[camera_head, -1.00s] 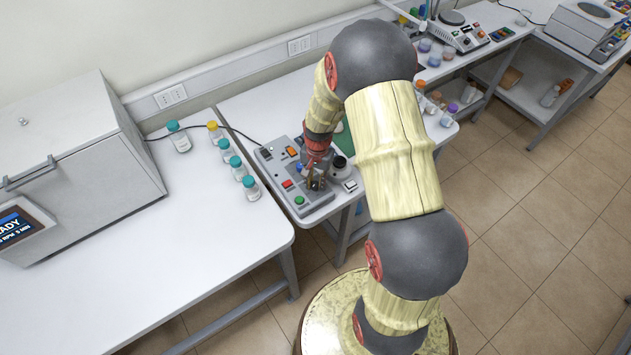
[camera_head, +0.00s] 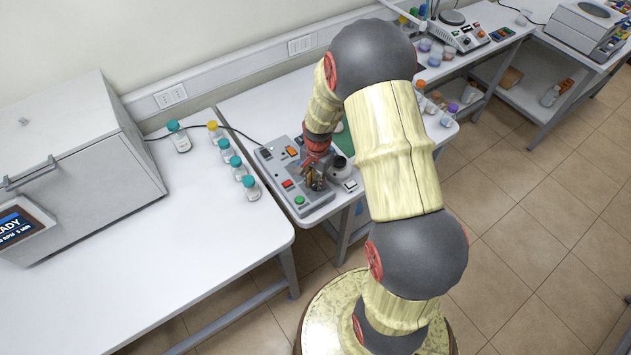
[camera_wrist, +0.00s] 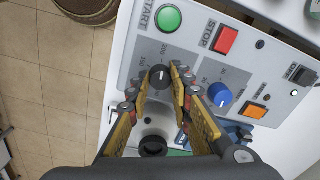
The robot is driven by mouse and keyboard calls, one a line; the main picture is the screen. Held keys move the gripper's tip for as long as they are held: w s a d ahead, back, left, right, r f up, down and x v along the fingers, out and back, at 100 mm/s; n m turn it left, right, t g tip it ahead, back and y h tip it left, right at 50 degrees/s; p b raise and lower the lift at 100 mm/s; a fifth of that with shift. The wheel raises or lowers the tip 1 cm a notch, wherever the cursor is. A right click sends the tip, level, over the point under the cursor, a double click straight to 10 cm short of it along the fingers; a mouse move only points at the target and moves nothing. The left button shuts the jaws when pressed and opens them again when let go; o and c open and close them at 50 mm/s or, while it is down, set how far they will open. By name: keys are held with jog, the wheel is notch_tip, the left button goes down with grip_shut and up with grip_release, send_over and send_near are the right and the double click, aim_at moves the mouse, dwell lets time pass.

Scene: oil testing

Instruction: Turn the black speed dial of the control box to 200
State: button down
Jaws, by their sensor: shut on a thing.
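The control box (camera_head: 268,160) is a grey panel on the white table, in the middle of the head view. In the wrist view its panel (camera_wrist: 205,60) fills the upper middle. The black speed dial (camera_wrist: 160,76) has a pale pointer mark and a printed scale around it; 200 and 150 can be made out near it. My gripper (camera_wrist: 164,80) is shut on the black dial, one finger on each side. In the head view my gripper (camera_head: 317,183) is over the box and hides the dial.
Beside the dial are a green START button (camera_wrist: 168,18), a red STOP button (camera_wrist: 226,40), a blue dial (camera_wrist: 220,95) and an orange switch (camera_wrist: 254,110). Several capped bottles (camera_head: 236,168) stand left of the box. A large grey machine (camera_head: 75,150) stands further left.

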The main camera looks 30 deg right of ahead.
aim_at(316, 184)
jog(key=c, duration=1.6)
grip_release()
jog(key=shift+r, duration=0.1)
notch_tip(316, 184, up, 12)
jog(key=shift+s+f, duration=0.1)
jog(key=shift+s, duration=0.05)
jog(key=shift+n, duration=0.3)
